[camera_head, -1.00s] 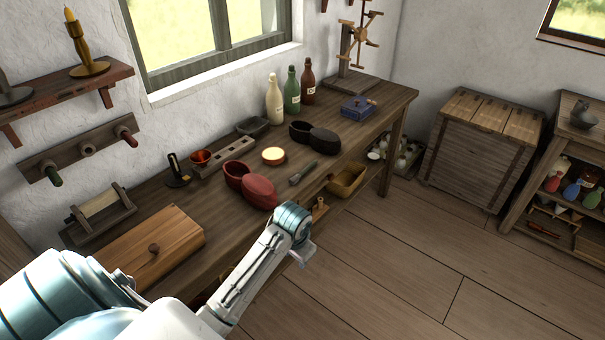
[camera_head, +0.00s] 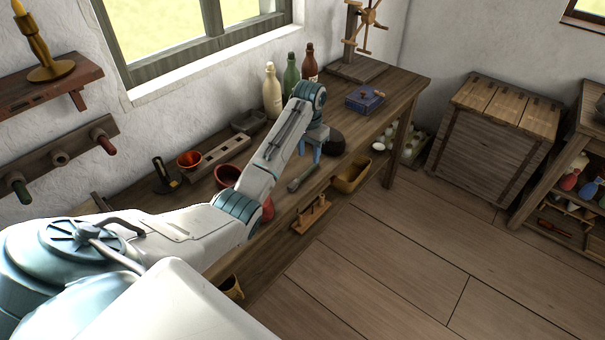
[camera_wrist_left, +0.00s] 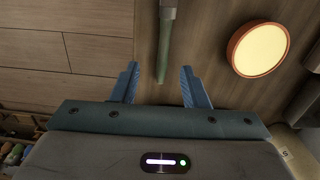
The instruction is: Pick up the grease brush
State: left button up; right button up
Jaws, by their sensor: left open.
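The grease brush (camera_head: 301,179), with a grey-green handle, lies near the front edge of the workbench (camera_head: 395,97). In the left wrist view its handle (camera_wrist_left: 166,35) runs from the top edge down to between the blue fingers. My left gripper (camera_head: 311,151) is open and empty, its fingers pointing down over the bench at the brush. In the wrist view the gripper (camera_wrist_left: 159,71) has one finger on each side of the handle; I cannot tell how high above it they are. My right gripper is out of view.
A round tin (camera_wrist_left: 258,48) with pale yellow contents is beside the brush. A dark oval box (camera_head: 334,143) stands behind the gripper. A red pot (camera_head: 227,175) is to the left, partly hidden by my arm. Bottles (camera_head: 272,92) stand at the back. Floor (camera_head: 390,245) in front is clear.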

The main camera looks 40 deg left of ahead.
aim_at(308, 171)
pick_arm(q)
jog(key=shift+w+f, duration=0.1)
jog(key=shift+f, duration=0.8)
jog(key=f, duration=0.1)
jog(key=f+p, duration=0.1)
jog(key=f, duration=0.2)
jog(key=shift+a+f+p, duration=0.25)
jog(key=shift+a+p, duration=0.05)
jog(key=shift+p, duration=0.1)
jog(key=shift+f, duration=0.45)
jog(key=shift+w+f, duration=0.1)
jog(key=c, duration=0.7)
grip_shut()
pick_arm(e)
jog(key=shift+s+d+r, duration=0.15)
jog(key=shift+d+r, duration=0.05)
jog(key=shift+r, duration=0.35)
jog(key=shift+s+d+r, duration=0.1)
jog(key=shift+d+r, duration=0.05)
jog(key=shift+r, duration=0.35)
